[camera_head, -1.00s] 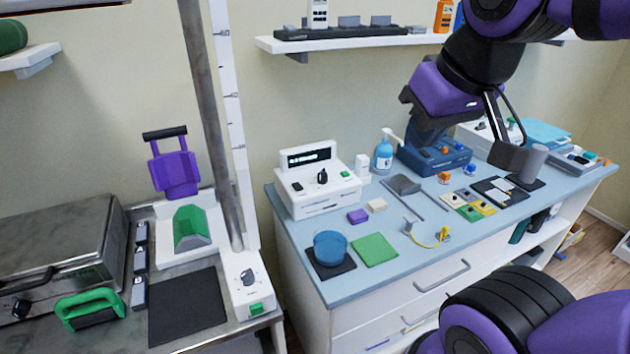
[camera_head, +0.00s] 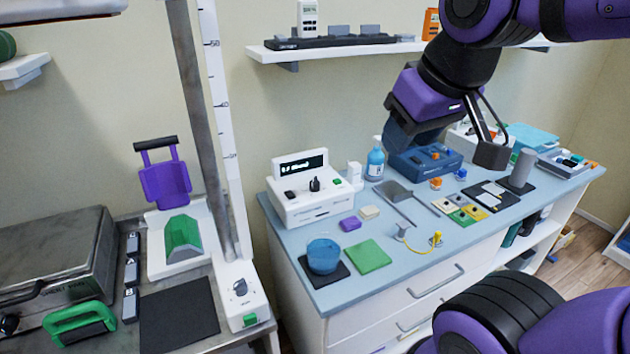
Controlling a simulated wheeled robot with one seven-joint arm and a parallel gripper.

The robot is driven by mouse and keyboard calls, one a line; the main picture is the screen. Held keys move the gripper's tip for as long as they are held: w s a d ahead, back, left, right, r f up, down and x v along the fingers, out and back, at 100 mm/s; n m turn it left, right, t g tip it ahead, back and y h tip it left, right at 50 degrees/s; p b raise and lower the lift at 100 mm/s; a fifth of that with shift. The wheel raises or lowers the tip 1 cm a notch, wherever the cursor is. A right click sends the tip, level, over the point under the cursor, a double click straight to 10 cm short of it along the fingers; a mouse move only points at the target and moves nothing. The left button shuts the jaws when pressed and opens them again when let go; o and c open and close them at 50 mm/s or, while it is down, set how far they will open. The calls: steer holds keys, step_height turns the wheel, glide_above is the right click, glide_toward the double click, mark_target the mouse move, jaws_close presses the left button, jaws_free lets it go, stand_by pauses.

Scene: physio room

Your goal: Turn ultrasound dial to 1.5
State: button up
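A white console (camera_head: 312,206) with a raised dark display stands at the left end of the blue-topped counter. Its front bears a black dial (camera_head: 314,184), a smaller black control to the left and a green button to the right.
Another white dial box (camera_head: 240,294) with a green button sits on the left bench. A shelf hangs above.

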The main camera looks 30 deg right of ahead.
steer(key=shift+o, duration=0.9)
steer(key=w+d+n+g+h, duration=0.1)
steer(key=w+n+h, duration=0.1)
steer(key=w+n, duration=0.4)
steer(key=w, duration=0.5)
steer(key=shift+w+d+f+n, duration=0.2)
steer(key=shift+d+f+n, duration=0.1)
steer(key=shift+d+f, duration=0.1)
steer(key=n+g+h, duration=0.1)
steer(key=n, duration=1.9)
glide_above(314, 179)
steer(key=s+a, duration=0.3)
step_height(314, 179, down, 23)
steer(key=x, duration=1)
steer(key=shift+w+d+f, duration=0.15)
steer(key=shift+w+d, duration=0.05)
steer(key=shift+d, duration=0.05)
steer(key=shift+c, duration=0.2)
steer(key=c, duration=0.8)
